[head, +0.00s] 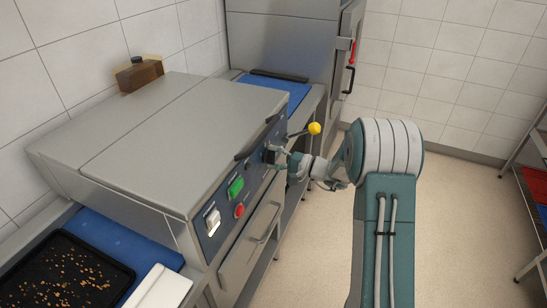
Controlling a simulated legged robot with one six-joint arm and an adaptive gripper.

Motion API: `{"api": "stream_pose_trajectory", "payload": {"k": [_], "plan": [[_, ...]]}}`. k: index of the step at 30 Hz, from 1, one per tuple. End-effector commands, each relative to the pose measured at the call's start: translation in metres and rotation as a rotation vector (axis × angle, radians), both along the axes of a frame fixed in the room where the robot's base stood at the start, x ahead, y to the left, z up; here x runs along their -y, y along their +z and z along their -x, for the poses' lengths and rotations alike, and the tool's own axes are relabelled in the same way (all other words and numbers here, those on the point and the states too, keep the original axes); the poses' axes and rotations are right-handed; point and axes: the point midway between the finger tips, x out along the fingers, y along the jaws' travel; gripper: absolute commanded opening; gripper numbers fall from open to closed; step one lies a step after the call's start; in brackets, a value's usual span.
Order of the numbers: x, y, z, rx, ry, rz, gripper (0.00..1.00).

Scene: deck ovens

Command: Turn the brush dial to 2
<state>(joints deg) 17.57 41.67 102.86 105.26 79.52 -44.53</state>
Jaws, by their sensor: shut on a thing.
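The steel machine (185,140) stands at the left with a dark blue control panel (224,222) on its front side. My gripper (275,158) reaches in from the right and is shut at the far part of this panel, on what appears to be the brush dial. The fingers hide most of the dial, so its pointer and numbers cannot be read. On the same panel, nearer to me, are a green button (236,187), a red button (239,211) and a white switch (213,222).
A lever with a yellow ball (314,128) sticks out just above and beyond my gripper. A drawer-like front with a handle (266,224) is below the panel. A black tray (65,272) lies at lower left. Open floor (450,220) lies to the right, before a rack.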

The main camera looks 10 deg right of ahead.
Motion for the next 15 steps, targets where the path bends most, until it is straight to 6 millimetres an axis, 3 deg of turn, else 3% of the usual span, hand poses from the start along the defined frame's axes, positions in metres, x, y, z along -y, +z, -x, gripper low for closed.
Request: {"api": "stream_pose_trajectory", "payload": {"k": [15], "plan": [[-0.0015,-0.0044,0.0012,0.148,0.002,0.117,0.18]]}}
